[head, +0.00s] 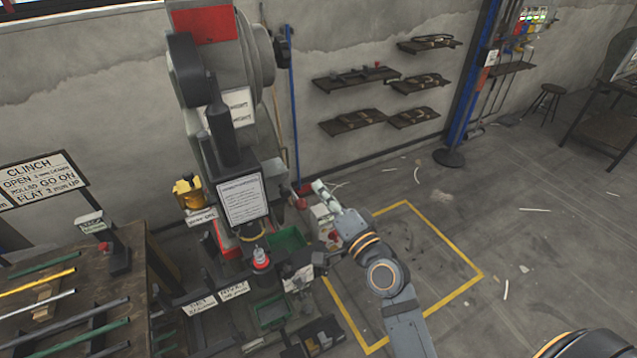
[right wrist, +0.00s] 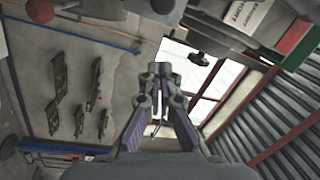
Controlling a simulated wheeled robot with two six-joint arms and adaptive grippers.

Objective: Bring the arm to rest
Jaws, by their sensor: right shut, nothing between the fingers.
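My right arm rises from the lower edge of the head view, and its gripper (head: 320,187) is at the far end, small and pointing up and left toward the wall. It is beside the right side of the press (head: 232,90) in the picture; I cannot tell the gap. In the right wrist view the gripper (right wrist: 160,72) has its fingers together, with nothing between them. My left gripper does not show.
Green bins (head: 287,241) stand below the press. A workbench (head: 125,290) with coloured rods is at left. Wall shelves (head: 357,77) hang behind. A yellow floor outline (head: 455,296) lies under my right arm. The floor to its right is mostly open.

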